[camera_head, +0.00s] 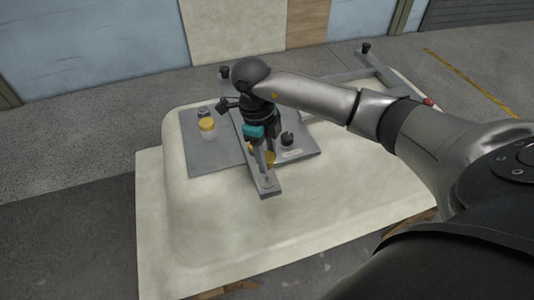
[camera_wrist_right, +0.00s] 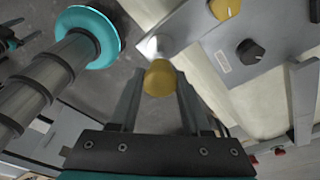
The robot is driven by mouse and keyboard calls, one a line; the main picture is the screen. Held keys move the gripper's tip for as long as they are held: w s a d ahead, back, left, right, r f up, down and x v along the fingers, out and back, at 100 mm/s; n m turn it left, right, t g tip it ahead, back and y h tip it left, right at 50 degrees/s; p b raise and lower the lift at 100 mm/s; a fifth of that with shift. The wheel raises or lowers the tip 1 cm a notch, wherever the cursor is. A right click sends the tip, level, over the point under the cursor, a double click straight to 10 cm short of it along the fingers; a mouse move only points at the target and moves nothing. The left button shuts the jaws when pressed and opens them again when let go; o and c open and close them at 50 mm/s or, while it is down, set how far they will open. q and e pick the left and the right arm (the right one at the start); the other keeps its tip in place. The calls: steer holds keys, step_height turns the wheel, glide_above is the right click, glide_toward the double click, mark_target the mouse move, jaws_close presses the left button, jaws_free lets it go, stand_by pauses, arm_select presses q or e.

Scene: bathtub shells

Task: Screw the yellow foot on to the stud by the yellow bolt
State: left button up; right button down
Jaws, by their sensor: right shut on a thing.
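My right gripper (camera_head: 266,174) points down over the near end of a grey bar on the grey plate, and its fingers are shut on the yellow foot (camera_wrist_right: 160,80). In the right wrist view, a pale stud (camera_wrist_right: 154,46) shows just beyond the foot, roughly in line with it. I cannot tell whether they touch or whether the threads have caught. A yellow bolt head (camera_wrist_right: 224,8) sits on the bar nearby. In the head view, yellow shows beside the fingers, but I cannot tell foot from bolt there. My left gripper is not in view.
The grey plate (camera_head: 207,155) lies on an upturned cream tub shell (camera_head: 215,220). A yellow-banded pale piece (camera_head: 207,126) stands on its left part. A black knob (camera_head: 287,139) and a small label (camera_head: 292,153) are right of the gripper. The shell's near side is clear.

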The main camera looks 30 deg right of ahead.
mark_target(268, 177)
steer(key=shift+f+b, duration=1.15)
steer(key=shift+f, duration=0.65)
steer(key=shift+f+b, duration=1.05)
steer(key=shift+f, duration=0.3)
steer(key=shift+c, duration=1.4)
jaws_free()
steer(key=shift+r, duration=0.1)
step_height(268, 177, up, 15)
steer(key=w+a+p, duration=0.1)
steer(key=w+p, duration=0.1)
steer(key=shift+a, duration=0.1)
